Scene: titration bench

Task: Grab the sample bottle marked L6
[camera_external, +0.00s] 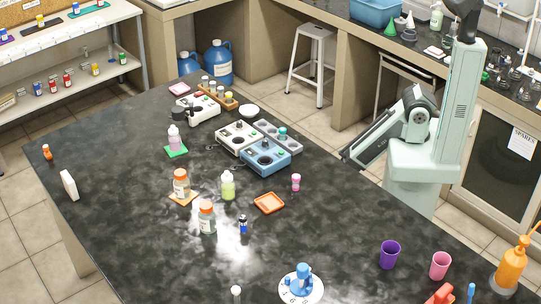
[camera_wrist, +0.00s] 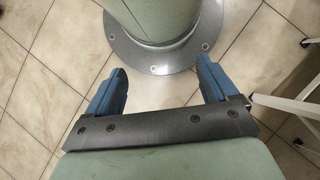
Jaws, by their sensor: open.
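Several bottles stand on the dark bench: an orange-capped bottle (camera_external: 181,184) on an orange mat, another orange-capped bottle (camera_external: 207,218) in front of it, a yellow-green bottle (camera_external: 228,186), and a pale pink bottle (camera_external: 174,139) on a green mat. A small blue vial (camera_external: 243,225) and a small pink item (camera_external: 296,182) stand nearby. No L6 mark is readable on any of them. My gripper (camera_wrist: 160,70) is open and empty in the wrist view, its blue fingers pointing down over floor and my base. My arm is folded at the bench's far right side, away from the bottles.
A purple cup (camera_external: 389,254), a pink cup (camera_external: 440,264) and a white-and-blue dial (camera_external: 301,287) are near the front. The bench's left side is mostly clear.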

